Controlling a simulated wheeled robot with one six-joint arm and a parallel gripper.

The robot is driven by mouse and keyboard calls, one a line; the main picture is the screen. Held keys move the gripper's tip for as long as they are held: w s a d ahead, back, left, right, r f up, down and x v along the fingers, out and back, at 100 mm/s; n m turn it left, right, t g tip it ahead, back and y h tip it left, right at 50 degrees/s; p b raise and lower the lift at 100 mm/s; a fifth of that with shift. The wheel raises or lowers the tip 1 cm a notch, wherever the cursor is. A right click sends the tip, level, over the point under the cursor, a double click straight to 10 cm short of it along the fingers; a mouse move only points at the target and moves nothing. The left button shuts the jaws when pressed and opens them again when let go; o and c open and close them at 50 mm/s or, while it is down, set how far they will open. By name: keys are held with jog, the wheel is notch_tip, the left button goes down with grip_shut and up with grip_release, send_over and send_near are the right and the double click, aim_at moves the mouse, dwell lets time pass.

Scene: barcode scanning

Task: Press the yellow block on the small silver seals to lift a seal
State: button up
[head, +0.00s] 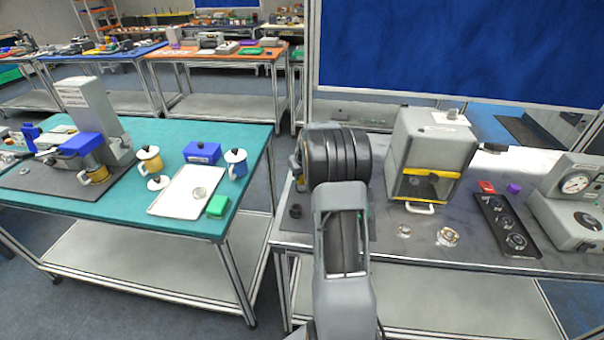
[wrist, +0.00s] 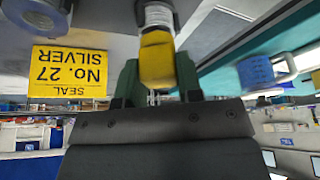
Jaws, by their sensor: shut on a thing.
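In the wrist view, my gripper (wrist: 158,68) has its green fingers closed around a yellow block (wrist: 157,52). A pale piece with small print and a dark part adjoin the block at the top of the picture. A yellow sign (wrist: 68,72) reading "SEAL No. 27 SILVER" shows upside down beside the gripper, apart from the block. I cannot make out the small silver seals in either view. In the head view my own arm hides the gripper and the block.
A grey machine with a yellow-edged door (head: 432,160) stands right of my arm. Clear dishes (head: 447,237) and a black tray (head: 490,205) lie near it. A teal table (head: 130,210) with mugs and a white tray (head: 165,202) is at left. A blue-banded mug (wrist: 258,73) shows in the wrist view.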

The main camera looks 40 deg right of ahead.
jog(key=shift+s+a+f+b, duration=0.15)
jog(key=shift+f+b, duration=0.2)
jog(key=shift+f, duration=0.2)
dwell(1.1)
jog(key=shift+r, duration=0.1)
jog(key=shift+r+p, duration=1.9)
jog(key=shift+r, duration=1.7)
jog(key=shift+d, duration=0.2)
